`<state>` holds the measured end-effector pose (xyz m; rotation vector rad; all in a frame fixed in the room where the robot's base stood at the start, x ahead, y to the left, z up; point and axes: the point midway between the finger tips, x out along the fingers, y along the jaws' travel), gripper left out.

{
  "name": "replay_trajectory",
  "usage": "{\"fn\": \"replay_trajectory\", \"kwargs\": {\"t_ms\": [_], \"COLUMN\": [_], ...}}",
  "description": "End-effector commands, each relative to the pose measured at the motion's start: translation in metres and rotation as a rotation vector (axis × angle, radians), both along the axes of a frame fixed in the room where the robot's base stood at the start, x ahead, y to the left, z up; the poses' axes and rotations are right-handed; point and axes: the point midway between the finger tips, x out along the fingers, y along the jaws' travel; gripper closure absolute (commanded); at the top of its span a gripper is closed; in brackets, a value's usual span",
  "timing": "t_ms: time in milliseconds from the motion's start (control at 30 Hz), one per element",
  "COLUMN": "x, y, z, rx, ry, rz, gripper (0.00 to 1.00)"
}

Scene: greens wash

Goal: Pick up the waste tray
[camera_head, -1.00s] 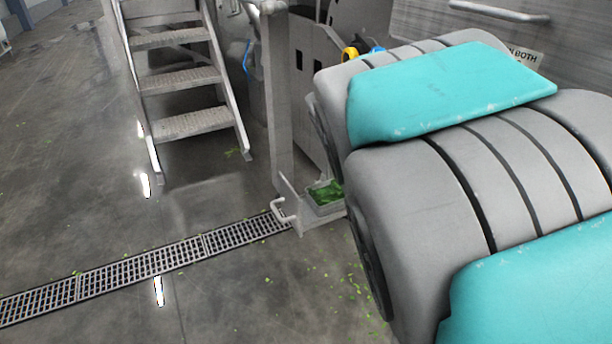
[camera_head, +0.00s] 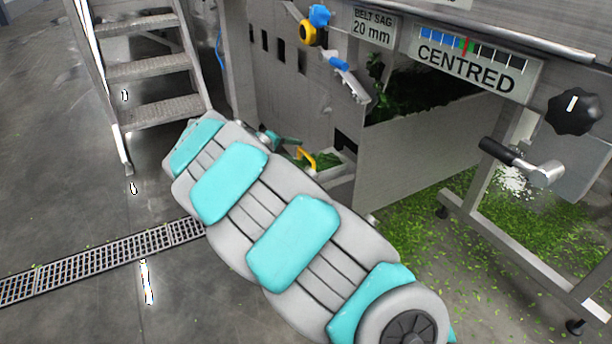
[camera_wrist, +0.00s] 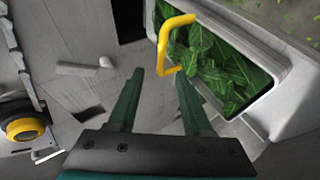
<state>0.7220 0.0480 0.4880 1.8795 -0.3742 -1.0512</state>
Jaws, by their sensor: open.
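The waste tray is a pale grey box of green leaves with a yellow bar handle. In the wrist view its rim (camera_wrist: 272,58) fills the upper right, and the yellow handle (camera_wrist: 161,48) stands at the near side of the leaves. My gripper (camera_wrist: 157,85) is open, its two dark green fingers pointing toward the handle, which appears just beyond the fingertips. I cannot tell the remaining gap. In the head view the yellow handle (camera_head: 306,156) and some leaves show past my arm. My gripper (camera_head: 284,141) is close to the handle there, partly hidden by my wrist.
A steel machine with a "CENTRED" sign (camera_head: 465,70) and a black knob (camera_head: 574,110) stands at the right. Its panel (camera_head: 415,150) is beside the tray. Metal steps (camera_head: 150,75) and a floor drain (camera_head: 100,263) are at the left. Leaf scraps litter the floor at right.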

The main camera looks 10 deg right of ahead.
Motion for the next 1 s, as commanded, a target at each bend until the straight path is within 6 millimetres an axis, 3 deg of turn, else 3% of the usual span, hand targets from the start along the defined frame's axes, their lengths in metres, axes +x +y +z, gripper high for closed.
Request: {"fn": "replay_trajectory", "kwargs": {"t_ms": [500, 800, 1000], "x": [0.033, 0.039, 0.039], "y": [-0.035, -0.042, -0.042], "z": [-0.034, -0.037, -0.037], "rx": [0.002, 0.001, 0.001], "ry": [0.004, 0.000, 0.001], "rz": [-0.004, -0.004, -0.003], "gripper": [0.50, 0.50, 0.71]}}
